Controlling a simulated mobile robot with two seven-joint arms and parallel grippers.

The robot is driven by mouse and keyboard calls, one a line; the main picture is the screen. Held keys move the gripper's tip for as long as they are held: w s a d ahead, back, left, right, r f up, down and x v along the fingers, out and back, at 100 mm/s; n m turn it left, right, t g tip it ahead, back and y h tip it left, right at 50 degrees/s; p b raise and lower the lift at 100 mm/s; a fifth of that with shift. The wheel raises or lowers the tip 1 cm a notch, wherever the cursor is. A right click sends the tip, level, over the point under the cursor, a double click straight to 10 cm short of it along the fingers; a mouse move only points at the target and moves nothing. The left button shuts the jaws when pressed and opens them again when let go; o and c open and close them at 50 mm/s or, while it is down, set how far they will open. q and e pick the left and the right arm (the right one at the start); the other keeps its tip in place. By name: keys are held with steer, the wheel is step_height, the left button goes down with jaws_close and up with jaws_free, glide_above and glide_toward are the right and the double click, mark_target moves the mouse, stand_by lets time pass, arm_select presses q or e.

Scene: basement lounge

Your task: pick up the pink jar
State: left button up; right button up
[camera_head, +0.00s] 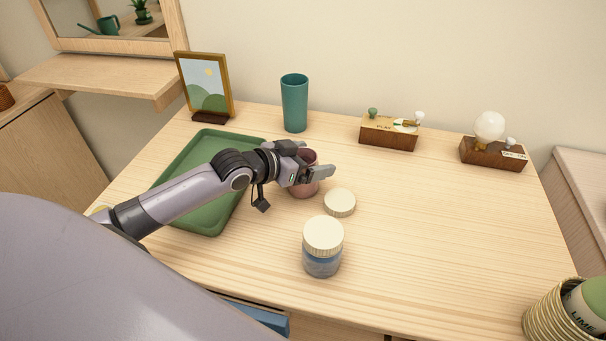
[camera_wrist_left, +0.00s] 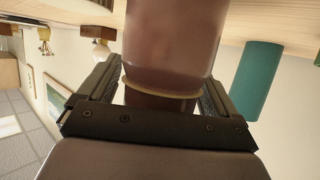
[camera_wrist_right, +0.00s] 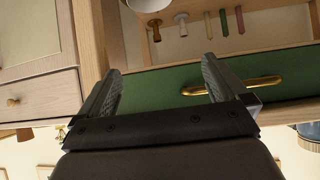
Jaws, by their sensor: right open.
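The pink jar (camera_head: 304,190) stands upright and lidless on the wooden table, right of the green tray. My left gripper (camera_head: 318,172) is at its upper part and hides some of it. In the left wrist view the jar (camera_wrist_left: 172,45) sits between the two fingers (camera_wrist_left: 160,85), with its yellowish rim between them. Whether the fingers press on it or only stand around it, I cannot tell. My right gripper (camera_wrist_right: 162,65) is open and empty in the right wrist view, in front of a green drawer front (camera_wrist_right: 160,90); it is not in the head view.
A round cream lid (camera_head: 340,203) lies just right of the jar. A blue jar with a cream lid (camera_head: 323,250) stands nearer. The green tray (camera_head: 185,222) is under my left arm. A teal cup (camera_head: 294,103) stands behind. The table's right middle is clear.

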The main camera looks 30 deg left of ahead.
arm_select(q)
steer(key=c, duration=0.9)
